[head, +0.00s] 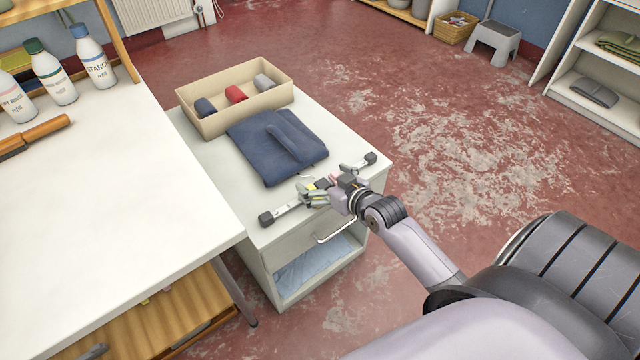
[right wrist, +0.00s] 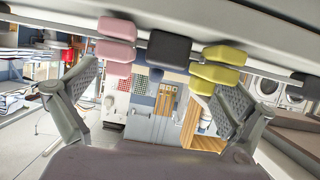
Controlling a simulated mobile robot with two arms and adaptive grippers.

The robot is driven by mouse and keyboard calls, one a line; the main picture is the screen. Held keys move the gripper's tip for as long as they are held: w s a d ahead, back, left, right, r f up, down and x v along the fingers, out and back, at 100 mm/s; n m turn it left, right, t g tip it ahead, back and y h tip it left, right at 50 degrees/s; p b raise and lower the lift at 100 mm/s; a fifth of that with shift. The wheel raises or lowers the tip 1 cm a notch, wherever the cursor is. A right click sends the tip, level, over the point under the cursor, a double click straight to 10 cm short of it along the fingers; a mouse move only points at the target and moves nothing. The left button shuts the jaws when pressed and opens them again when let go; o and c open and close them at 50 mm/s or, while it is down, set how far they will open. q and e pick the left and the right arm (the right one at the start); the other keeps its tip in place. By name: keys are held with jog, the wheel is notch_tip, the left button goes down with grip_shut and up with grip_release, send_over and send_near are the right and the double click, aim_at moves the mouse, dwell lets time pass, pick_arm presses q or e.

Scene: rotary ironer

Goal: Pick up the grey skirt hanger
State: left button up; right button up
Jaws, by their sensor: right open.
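The grey skirt hanger (head: 288,209) lies along the front edge of the white cabinet top, a light bar with a dark clip at each end. Its middle is partly hidden by my right gripper (head: 328,190), which is at the bar. In the right wrist view a pale bar (right wrist: 285,68) crosses the top, with pink, dark and yellow blocks along it. My right gripper's fingers (right wrist: 150,85) are spread apart there, with nothing clamped between them. Whether they touch the bar I cannot tell. My left gripper is not in view.
A folded navy garment (head: 262,158) lies on the white cabinet (head: 215,160) behind the hanger. A beige box (head: 203,128) with rolled cloths stands behind that. A white table (head: 110,190) with bottles is at the left. The cabinet's bar handle (head: 335,228) sticks out below.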

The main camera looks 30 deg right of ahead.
jog(key=c, duration=1.3)
